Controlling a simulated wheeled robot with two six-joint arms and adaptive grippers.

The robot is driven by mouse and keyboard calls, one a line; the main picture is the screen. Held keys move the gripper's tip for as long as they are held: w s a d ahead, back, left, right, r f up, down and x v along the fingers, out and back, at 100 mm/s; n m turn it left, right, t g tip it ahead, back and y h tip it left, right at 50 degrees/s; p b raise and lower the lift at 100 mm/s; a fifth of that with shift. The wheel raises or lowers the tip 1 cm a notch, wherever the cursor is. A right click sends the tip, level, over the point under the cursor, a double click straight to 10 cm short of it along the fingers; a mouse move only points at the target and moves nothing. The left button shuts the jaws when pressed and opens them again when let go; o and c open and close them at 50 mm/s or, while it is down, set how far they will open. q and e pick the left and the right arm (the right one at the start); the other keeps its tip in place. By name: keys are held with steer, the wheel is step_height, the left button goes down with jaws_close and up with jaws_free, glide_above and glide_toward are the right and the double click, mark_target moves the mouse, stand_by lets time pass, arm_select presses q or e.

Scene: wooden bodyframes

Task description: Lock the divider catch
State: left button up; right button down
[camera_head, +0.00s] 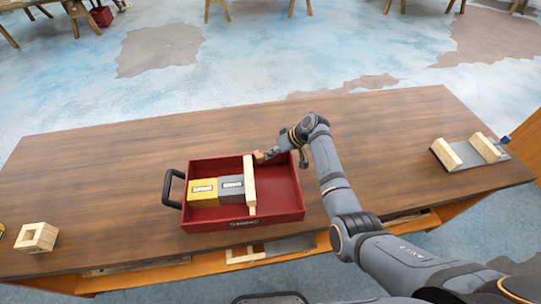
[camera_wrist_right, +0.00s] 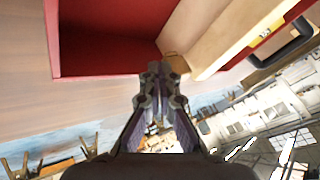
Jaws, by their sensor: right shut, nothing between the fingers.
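A pale wooden divider (camera_head: 249,183) stands across the red tray (camera_head: 287,214). A small brown wooden block (camera_head: 259,157), which looks like the catch, sits at the divider's far end by the tray's back wall. My right gripper (camera_head: 270,154) is shut and empty, with its tips right beside this block. In the right wrist view, the shut fingertips (camera_wrist_right: 160,82) are close to the small block (camera_wrist_right: 178,63) at the end of the divider (camera_wrist_right: 228,38). I cannot tell whether they touch it. My left gripper is not in view.
A yellow box (camera_head: 203,190) and a grey box (camera_head: 230,187) fill the tray left of the divider; the right compartment is empty. The tray has a black handle (camera_head: 169,187). A wooden frame (camera_head: 37,237) and a grey holder with pale bars (camera_head: 470,151) stand at the table's sides.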

arm_select(q)
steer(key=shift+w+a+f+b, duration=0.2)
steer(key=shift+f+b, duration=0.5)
steer(key=shift+b, duration=0.2)
arm_select(e)
steer(key=shift+w+a+f, duration=0.1)
steer(key=shift+w, duration=0.45)
steer(key=shift+w+a+f, duration=0.1)
steer(key=shift+w, duration=0.4)
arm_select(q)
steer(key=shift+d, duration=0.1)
arm_select(e)
steer(key=shift+d+r, duration=0.1)
